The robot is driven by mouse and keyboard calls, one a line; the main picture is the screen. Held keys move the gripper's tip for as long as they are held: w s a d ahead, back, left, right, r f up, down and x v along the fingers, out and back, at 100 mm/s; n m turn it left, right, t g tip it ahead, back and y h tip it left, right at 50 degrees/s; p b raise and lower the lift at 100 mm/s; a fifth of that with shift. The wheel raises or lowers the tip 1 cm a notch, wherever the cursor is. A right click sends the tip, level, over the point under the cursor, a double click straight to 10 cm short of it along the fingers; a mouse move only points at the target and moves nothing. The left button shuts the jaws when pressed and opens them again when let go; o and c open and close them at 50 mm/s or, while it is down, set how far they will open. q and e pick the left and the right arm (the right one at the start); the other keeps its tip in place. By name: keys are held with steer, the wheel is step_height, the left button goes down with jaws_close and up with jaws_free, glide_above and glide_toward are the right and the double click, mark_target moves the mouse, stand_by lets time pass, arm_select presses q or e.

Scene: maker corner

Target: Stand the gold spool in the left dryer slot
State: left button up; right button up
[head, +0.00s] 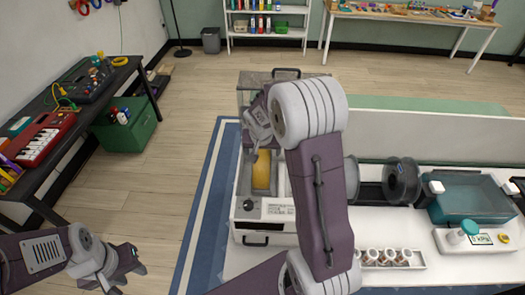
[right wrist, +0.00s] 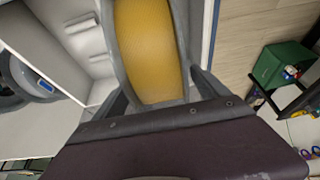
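The gold spool (head: 262,172) stands upright at the left side of the white dryer (head: 265,232), in its left slot as far as I can see. In the right wrist view the gold spool (right wrist: 150,45) fills the middle, with grey flanges on both sides. My right gripper (right wrist: 160,95) has one finger against each flange and looks shut on the spool. In the head view my right gripper (head: 259,143) reaches down over the spool, and my forearm hides the dryer's right part. My left gripper (head: 132,270) is open and empty at the lower left, over the floor.
The dryer's clear lid (head: 250,84) is raised behind the slots. Dark spools (head: 402,181), a teal-lidded bin (head: 468,198) and a tray of small spools (head: 390,258) stand right of my arm. A black side table (head: 75,125) with a keyboard stands left.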

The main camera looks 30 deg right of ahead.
steer(key=shift+f, duration=0.1)
steer(key=v, duration=0.9)
steer(key=shift+w, duration=0.1)
stand_by(0.4)
